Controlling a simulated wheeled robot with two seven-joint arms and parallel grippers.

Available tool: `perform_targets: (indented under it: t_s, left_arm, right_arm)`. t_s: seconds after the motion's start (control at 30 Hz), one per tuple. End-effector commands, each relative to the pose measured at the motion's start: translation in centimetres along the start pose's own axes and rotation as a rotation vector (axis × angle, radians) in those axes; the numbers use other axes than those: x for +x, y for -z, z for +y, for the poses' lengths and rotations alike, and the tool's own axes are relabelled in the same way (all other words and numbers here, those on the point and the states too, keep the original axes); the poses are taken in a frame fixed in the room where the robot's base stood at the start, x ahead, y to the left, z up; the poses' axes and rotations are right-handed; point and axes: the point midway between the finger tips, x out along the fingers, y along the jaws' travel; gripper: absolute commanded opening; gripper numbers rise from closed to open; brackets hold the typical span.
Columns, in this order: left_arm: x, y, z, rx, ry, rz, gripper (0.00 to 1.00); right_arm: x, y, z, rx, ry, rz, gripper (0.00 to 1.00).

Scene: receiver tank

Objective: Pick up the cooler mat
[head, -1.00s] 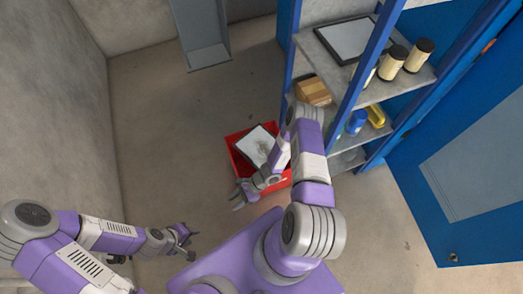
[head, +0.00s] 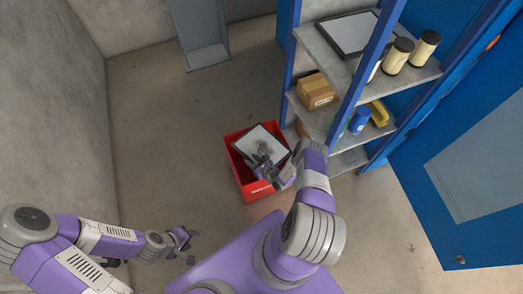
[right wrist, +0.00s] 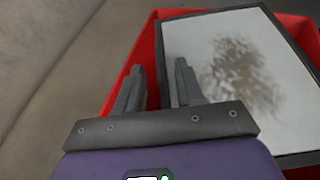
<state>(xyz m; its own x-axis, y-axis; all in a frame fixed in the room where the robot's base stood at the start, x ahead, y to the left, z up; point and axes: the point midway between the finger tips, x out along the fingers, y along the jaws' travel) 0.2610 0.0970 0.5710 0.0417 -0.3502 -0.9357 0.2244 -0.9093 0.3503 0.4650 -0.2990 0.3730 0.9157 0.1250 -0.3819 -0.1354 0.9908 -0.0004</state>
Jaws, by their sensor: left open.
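A flat, dark-framed mat (head: 270,138) with a pale face and a brown stain lies tilted in a red crate (head: 262,190). It also shows in the right wrist view (right wrist: 235,75). A similar framed mat (head: 343,32) with a clean grey face lies on the upper shelf. My right gripper (head: 258,160) is over the crate by the stained mat. In the right wrist view its fingers (right wrist: 159,70) are apart and empty, one over the crate rim, one over the mat's edge. Whether they touch is unclear. My left gripper (head: 188,241) is open and empty, low at left.
A blue-framed shelf unit (head: 357,68) stands at the right of the crate, with a cardboard box (head: 316,91), cream canisters (head: 397,56), a blue can (head: 359,121) and a yellow item (head: 378,113). A blue door (head: 470,150) is at right. Floor left of the crate is free.

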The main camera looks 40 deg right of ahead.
Motion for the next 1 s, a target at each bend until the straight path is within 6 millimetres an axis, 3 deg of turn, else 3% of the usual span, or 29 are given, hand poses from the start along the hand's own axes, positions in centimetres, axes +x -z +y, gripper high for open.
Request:
perform_targets:
  t_s: [0.13,0.4,0.47,0.67,1.0]
  left_arm:
    - [1.1,0.0,-0.4,0.000,0.000,0.000,0.43]
    - [1.1,0.0,-0.4,0.000,0.000,0.000,0.43]
    - [1.1,0.0,-0.4,0.000,0.000,0.000,0.43]
    - [1.1,0.0,-0.4,0.000,0.000,0.000,0.43]
    - [1.1,0.0,-0.4,0.000,0.000,0.000,0.43]
  right_arm:
    - [2.0,0.2,0.0,-0.002,-0.002,-0.002,0.37]
    - [2.3,-0.1,0.0,0.000,-0.001,0.000,0.37]
    - [2.3,-0.1,0.0,0.000,-0.002,0.000,0.31]
    - [2.3,0.0,0.0,0.000,-0.002,0.000,0.00]
    - [2.3,-0.1,0.0,-0.002,-0.002,-0.002,0.00]
